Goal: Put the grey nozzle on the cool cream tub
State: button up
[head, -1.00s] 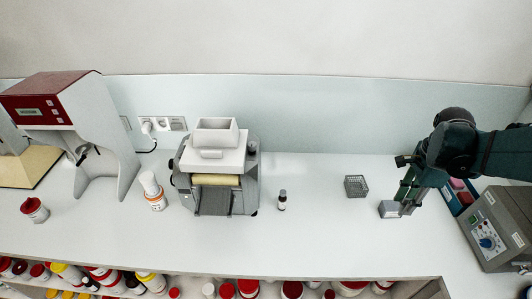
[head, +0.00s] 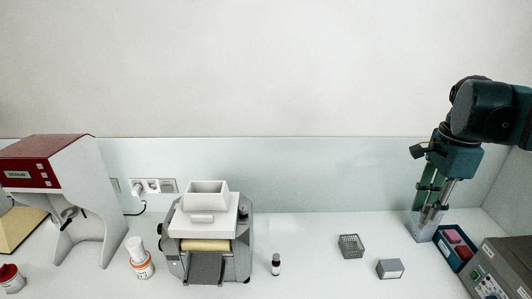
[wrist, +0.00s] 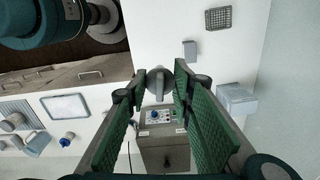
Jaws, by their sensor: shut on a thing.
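My gripper (head: 432,215) hangs at the right of the bench, its fingers pointing down. In the wrist view a rounded grey piece with a ridge, seemingly the grey nozzle (wrist: 158,82), sits between the green-padded fingertips, and my gripper (wrist: 160,90) is shut on it. In the head view the fingers mostly hide it. A small white pot with a blue top (wrist: 67,139) shows at left in the wrist view; I cannot tell whether it is the cool cream tub. A white tub with an orange band (head: 141,265) stands left of the roller mill.
The roller mill (head: 207,245) stands at centre-left, with a small dark bottle (head: 276,265) beside it. A wire basket (head: 350,246), a small grey box (head: 390,268), a larger grey block (head: 420,229), a blue tray (head: 442,242) and a control box (head: 500,268) are at right.

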jog(key=w+a+r+n, duration=0.2)
jog(key=w+a+n, duration=0.1)
jog(key=w+a, duration=0.55)
jog(key=w+a+r+n, duration=0.2)
jog(key=w+a+n, duration=0.1)
jog(key=w+a, duration=0.5)
jog(key=w+a+n, duration=0.3)
jog(key=w+a, duration=0.1)
jog(key=a, duration=1)
jog(key=w+a+n, duration=0.2)
jog(key=w+a, duration=0.1)
jog(key=a, duration=1.1)
jog(key=s+a+f+n, duration=0.1)
jog(key=s+a+n, duration=0.25)
jog(key=a, duration=1.15)
jog(key=s+a+f+n+p, duration=0.15)
jog(key=s+a, duration=0.25)
jog(key=a, duration=1.1)
jog(key=s+a+f+n+b, duration=0.1)
jog(key=s+a+n, duration=0.25)
jog(key=a, duration=1.15)
notch_tip(320, 180, down, 11)
jog(key=shift+w+d+r, duration=0.2)
jog(key=shift+w+d, duration=0.05)
jog(key=shift+w, duration=0.05)
notch_tip(320, 180, down, 6)
jog(key=shift+p, duration=0.4)
